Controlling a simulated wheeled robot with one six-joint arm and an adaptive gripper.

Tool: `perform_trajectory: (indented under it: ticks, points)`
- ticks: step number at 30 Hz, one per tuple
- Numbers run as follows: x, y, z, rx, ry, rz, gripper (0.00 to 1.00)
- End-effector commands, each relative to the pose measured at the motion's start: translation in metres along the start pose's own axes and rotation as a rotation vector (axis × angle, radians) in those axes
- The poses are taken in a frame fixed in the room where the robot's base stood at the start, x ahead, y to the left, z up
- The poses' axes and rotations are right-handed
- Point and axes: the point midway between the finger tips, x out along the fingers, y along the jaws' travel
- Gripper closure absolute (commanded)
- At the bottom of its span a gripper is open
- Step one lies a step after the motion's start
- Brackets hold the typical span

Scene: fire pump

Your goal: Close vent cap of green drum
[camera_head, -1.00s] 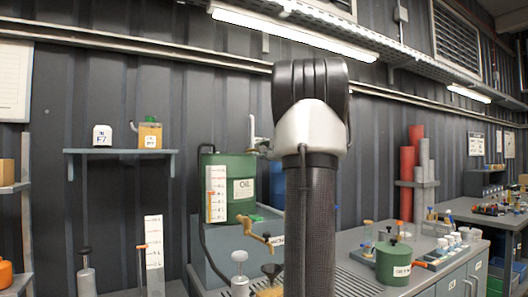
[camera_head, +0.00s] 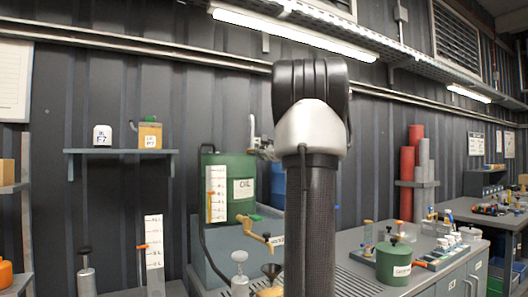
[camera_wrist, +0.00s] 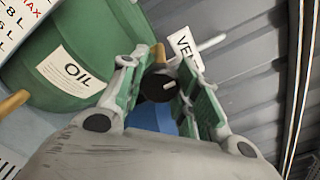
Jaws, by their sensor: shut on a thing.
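The green drum (camera_head: 238,185) with an OIL label stands on the grey-blue stand, left of my arm. It also fills the upper left of the wrist view (camera_wrist: 100,45). A dark round vent cap (camera_wrist: 155,87) with a white mark sits between my finger pads, beside a white tag reading "VE..." (camera_wrist: 184,46). My gripper (camera_wrist: 160,70) is shut on the cap, with one green-padded finger on each side. In the head view my gripper (camera_head: 262,148) is small at the drum's upper right, and the cap cannot be made out there.
A level gauge (camera_head: 216,193) is on the drum's front. A brass tap (camera_head: 257,236) sticks out below it. A blue drum (camera_head: 278,186) stands behind my arm. The corrugated wall (camera_wrist: 255,70) is close behind the gripper. A small green container (camera_head: 393,265) stands on the bench at right.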

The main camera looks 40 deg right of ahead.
Motion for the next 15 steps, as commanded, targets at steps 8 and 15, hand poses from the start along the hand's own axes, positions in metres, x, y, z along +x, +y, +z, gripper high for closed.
perform_trajectory:
  ticks: [8, 15]
  points:
    - [-0.0002, 0.0015, -0.0032, 0.004, 0.005, 0.002, 0.92]
    - [-0.0001, 0.0012, -0.0025, 0.003, 0.004, 0.002, 0.45]
